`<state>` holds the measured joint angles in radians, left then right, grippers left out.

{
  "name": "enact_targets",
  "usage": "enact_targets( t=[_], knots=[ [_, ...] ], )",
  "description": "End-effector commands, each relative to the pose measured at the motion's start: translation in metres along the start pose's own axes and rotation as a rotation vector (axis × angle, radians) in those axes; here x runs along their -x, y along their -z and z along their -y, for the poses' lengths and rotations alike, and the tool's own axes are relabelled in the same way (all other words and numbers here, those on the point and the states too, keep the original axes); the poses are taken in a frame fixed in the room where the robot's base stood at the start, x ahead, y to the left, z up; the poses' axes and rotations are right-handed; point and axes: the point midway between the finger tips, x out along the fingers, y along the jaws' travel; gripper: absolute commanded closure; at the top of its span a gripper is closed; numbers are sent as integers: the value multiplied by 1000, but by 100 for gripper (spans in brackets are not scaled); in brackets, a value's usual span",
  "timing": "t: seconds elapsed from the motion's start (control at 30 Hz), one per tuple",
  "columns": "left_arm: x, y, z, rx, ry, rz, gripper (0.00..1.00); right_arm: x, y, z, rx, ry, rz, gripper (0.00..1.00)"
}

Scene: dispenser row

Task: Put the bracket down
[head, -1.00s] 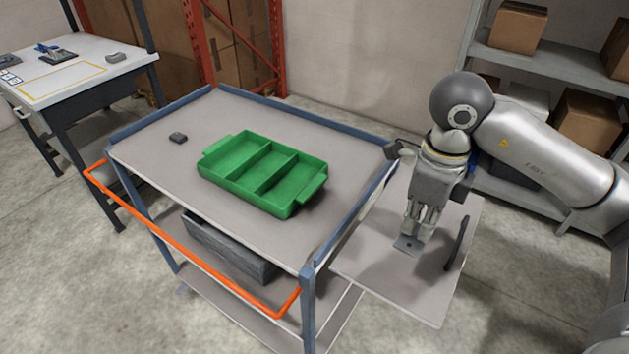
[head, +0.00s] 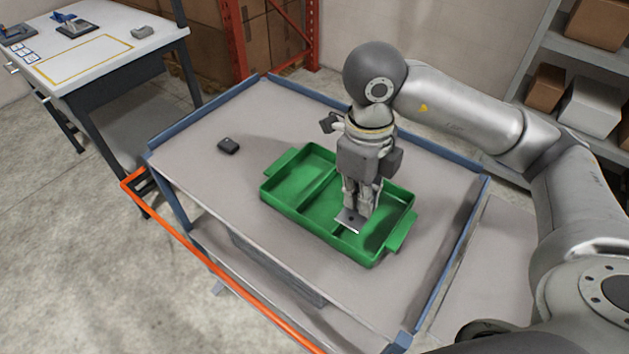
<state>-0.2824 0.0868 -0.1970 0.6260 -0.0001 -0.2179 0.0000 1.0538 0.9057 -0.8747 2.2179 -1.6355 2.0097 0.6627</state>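The bracket (head: 349,220) is a small grey metal plate with a hole. My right gripper (head: 358,208) points down and is shut on it. The gripper is over the green tray (head: 283,203), which has three compartments and a handle at each end. The bracket shows in front of the divider between the middle and right compartments. I cannot tell whether it touches the tray. The gripper and bracket hide part of the tray's right half. My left gripper is not in view.
The tray stands on a grey cart top (head: 215,185) with blue raised edges and an orange handle (head: 215,262). A small dark block (head: 228,146) lies left of the tray. A white workbench (head: 90,65) is at the back left, shelves at the right.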

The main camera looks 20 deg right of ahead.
Motion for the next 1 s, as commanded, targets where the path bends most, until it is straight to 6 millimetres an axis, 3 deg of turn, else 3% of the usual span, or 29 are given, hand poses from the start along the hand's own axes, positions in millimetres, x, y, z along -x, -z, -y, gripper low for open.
enact_targets(
  t=[0.1, 0.3, 0.43, 0.63, 0.93, 1.0],
  knots=[
    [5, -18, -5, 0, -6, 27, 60, -6, -12, 11, -5, -5, -5, 100],
    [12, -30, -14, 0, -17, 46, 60, -25, -45, 44, -6, -6, -4, 100],
    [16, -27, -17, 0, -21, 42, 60, -38, -65, 64, -5, -6, -5, 100],
    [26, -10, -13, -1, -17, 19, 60, -72, -86, 86, -3, -3, -6, 100],
    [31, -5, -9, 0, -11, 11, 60, -94, -100, 98, -2, -2, -4, 100],
    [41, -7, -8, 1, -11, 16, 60, -103, -99, 98, -1, -4, -7, 100]
  ],
)
